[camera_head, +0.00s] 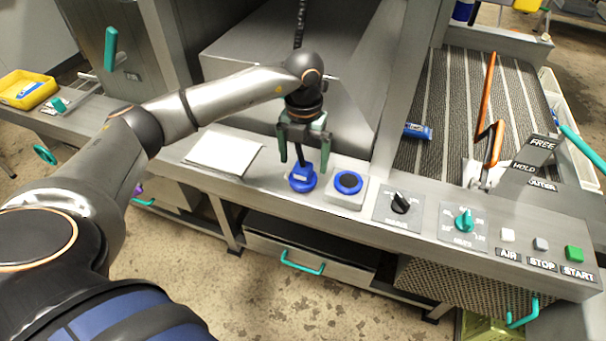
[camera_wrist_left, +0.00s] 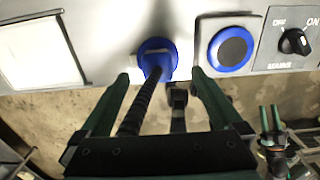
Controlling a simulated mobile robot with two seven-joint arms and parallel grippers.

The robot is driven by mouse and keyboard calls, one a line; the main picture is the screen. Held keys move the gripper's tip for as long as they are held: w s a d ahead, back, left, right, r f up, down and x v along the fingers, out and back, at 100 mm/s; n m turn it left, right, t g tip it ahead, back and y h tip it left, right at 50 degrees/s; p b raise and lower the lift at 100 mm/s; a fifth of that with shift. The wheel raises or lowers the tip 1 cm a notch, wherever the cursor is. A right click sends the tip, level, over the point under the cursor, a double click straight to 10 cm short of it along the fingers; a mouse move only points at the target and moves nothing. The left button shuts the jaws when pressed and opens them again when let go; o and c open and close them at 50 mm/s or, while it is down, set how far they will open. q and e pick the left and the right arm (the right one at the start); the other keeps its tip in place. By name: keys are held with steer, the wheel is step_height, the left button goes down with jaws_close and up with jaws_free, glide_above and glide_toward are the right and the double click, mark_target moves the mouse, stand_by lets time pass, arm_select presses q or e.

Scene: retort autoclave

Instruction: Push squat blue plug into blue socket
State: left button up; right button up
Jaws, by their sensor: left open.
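The squat blue plug (camera_head: 303,178) stands on the grey panel top, with a black cable rising from it. It also shows in the left wrist view (camera_wrist_left: 157,55), with the cable running back between the fingers. The blue socket (camera_head: 348,183) is a blue ring with a dark middle on a pale square plate, just right of the plug; it shows too in the left wrist view (camera_wrist_left: 231,48). My left gripper (camera_head: 304,158) is open above the plug, its green fingers to either side and apart from it.
A black knob (camera_head: 400,203), a teal knob (camera_head: 464,220) and a row of buttons (camera_head: 541,244) lie right of the socket. A white sheet (camera_head: 223,152) lies to the left. A blue tube (camera_head: 417,131) lies on the ribbed conveyor behind.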

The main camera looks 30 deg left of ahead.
mark_target(303, 165)
arm_select(q)
steer(key=shift+f, duration=0.2)
steer(key=shift+w+a+f, duration=0.15)
steer(key=shift+f, duration=2.45)
steer(key=c, duration=1)
steer(key=shift+c, duration=0.2)
steer(key=shift+r, duration=0.15)
